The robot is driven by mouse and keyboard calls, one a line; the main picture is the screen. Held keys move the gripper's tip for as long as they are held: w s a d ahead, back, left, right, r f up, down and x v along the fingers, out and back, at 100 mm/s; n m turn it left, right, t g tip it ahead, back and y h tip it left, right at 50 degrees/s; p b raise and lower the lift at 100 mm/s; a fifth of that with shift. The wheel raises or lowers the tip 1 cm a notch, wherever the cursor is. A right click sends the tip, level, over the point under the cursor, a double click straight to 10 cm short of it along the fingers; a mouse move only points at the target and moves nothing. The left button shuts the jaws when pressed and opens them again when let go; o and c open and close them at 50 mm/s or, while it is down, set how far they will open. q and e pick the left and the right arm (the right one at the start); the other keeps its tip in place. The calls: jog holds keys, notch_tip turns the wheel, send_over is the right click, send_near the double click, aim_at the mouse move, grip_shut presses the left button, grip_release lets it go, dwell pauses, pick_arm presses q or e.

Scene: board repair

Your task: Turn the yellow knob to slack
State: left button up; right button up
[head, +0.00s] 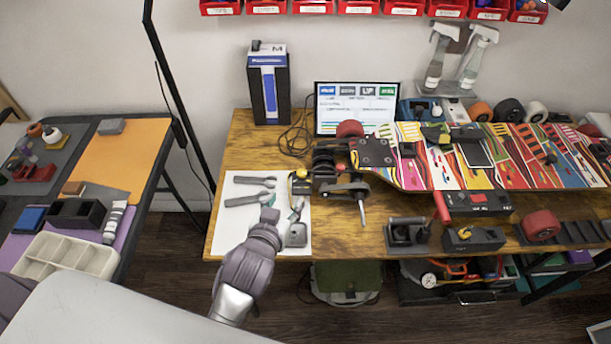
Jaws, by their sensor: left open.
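A small yellow knob-like part (301,173) sits on a black fitting at the left end of the skateboard's truck, on the wooden workbench. Another small yellow part (464,233) sits on a black block nearer the front edge; I cannot tell for sure which is the task's knob. My left gripper (283,213) is open over the white sheet, just below and left of the first yellow part and apart from it. Its fingers point toward the back of the bench. My right gripper is not in view.
The colourful skateboard deck (500,160) spans the bench's right side. Wrenches (250,199) lie on the white sheet (238,225) beside my gripper. A metal axle (361,208) sticks out toward the front. The bench's left back corner holds a black and blue box (268,88).

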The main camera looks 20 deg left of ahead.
aim_at(301, 175)
pick_arm(q)
jog(key=p+x, duration=0.1)
jog(key=x, duration=1.2)
jog(key=shift+w+d+f, duration=0.1)
jog(key=shift+w+f, duration=0.05)
jog(key=shift+w, duration=0.15)
grip_shut()
